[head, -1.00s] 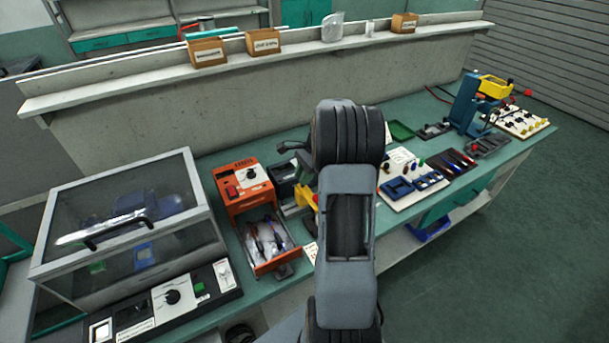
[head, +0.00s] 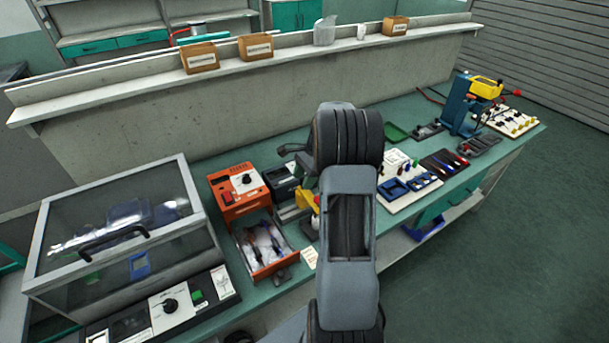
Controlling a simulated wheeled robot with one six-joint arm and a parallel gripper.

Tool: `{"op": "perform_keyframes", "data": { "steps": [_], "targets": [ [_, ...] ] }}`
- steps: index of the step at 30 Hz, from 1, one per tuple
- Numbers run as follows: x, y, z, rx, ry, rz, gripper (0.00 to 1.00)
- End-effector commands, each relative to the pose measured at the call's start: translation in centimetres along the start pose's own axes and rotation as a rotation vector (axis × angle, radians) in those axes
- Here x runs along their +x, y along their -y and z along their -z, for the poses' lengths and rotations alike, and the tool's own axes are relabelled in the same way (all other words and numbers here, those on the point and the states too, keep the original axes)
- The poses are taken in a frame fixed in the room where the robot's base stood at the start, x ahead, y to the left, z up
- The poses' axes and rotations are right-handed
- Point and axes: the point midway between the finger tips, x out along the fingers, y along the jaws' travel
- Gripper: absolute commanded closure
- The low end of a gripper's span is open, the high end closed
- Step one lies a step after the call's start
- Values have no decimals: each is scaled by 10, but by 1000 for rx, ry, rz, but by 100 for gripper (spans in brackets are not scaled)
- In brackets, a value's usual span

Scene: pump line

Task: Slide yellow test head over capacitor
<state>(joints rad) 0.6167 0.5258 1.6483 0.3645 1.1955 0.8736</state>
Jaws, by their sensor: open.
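A small yellow part (head: 307,198) shows beside the orange unit (head: 241,187), partly hidden behind my arm; it may be the test head, but I cannot tell. Another yellow head (head: 486,87) sits atop the blue stand (head: 460,106) at the far right of the bench. I cannot make out the capacitor. My arm rises through the middle of the view and covers part of the bench.
The orange unit's drawer (head: 283,265) stands open with leads inside. A clear-lidded case (head: 120,232) fills the left end of the bench. A white board with blue holders (head: 409,204) lies right of my arm. Open floor (head: 510,260) is at the right.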

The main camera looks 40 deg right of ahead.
Motion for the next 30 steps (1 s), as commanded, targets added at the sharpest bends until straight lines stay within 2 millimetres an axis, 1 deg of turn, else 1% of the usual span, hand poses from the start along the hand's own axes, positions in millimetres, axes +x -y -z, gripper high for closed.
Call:
{"op": "perform_keyframes", "data": {
  "steps": [2, 5, 8, 15, 21, 24, 30],
  "targets": [
    [-3, 0, 0, 0, -1, 1, 52],
    [-13, 1, 0, 0, -2, 4, 52],
    [-30, 0, 1, 1, -3, 4, 52],
    [-81, 1, 0, 0, -3, 5, 52],
    [-114, 0, 0, 0, -2, 3, 52],
    [-126, 0, 0, 0, -2, 2, 52],
    [-137, 0, 0, 0, -1, 0, 52]
  ]
}}
